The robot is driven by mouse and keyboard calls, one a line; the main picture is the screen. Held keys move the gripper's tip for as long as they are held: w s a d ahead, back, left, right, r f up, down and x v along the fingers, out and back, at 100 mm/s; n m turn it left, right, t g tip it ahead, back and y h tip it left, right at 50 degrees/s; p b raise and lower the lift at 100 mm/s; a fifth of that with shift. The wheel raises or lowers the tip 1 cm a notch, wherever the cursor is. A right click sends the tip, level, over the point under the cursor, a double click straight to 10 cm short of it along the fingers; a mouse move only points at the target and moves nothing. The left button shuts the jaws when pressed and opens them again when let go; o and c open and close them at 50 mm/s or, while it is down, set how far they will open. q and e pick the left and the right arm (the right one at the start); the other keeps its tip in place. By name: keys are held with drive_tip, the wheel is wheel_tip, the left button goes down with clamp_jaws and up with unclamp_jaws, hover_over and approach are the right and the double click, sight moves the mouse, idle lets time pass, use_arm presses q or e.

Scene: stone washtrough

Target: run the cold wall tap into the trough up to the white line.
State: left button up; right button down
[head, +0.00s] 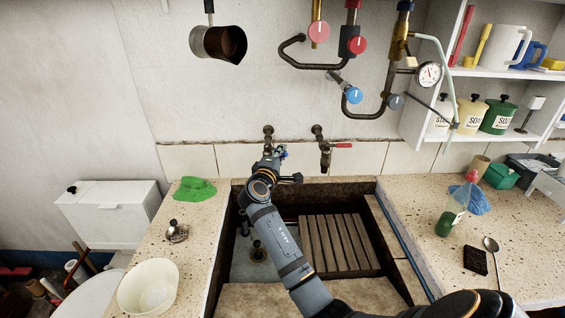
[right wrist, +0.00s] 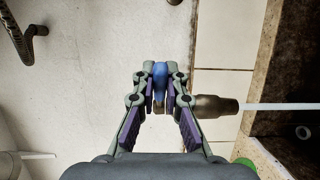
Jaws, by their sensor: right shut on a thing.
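My right gripper (head: 272,157) reaches over the stone trough (head: 345,192) to the left wall tap. In the right wrist view its fingers (right wrist: 160,80) are shut on the blue tap handle (right wrist: 160,73). The brass tap spout (right wrist: 215,106) is beside the fingers, and a pale straight stream (right wrist: 285,106) runs from it toward the trough. In the head view my arm hides the stream. The trough's left part has a grey floor with a round fitting (head: 258,252). I cannot make out the white line or the water level. My left gripper is not in view.
A second wall tap with a red lever (head: 341,145) is just right. A slatted wooden rack (head: 340,243) sits in the trough's right part. Pipes with red and blue knobs (head: 353,95) hang above. A white bowl (head: 148,286) and a green bottle (head: 453,212) stand on the side counters.

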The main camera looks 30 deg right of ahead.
drive_tip(key=shift+s+a+r+m+g+h+b, duration=0.1)
drive_tip(key=shift+a+m+g+h+b, duration=0.2)
drive_tip(key=shift+m+g+h+b, duration=0.4)
drive_tip(key=shift+a+r+m+g+h+b, duration=0.1)
drive_tip(key=shift+a+m+g+h+b, duration=0.3)
drive_tip(key=shift+g+b, duration=0.5)
drive_tip(key=shift+d, duration=0.1)
drive_tip(key=c, duration=1.4)
unclamp_jaws()
drive_tip(key=shift+f, duration=0.1)
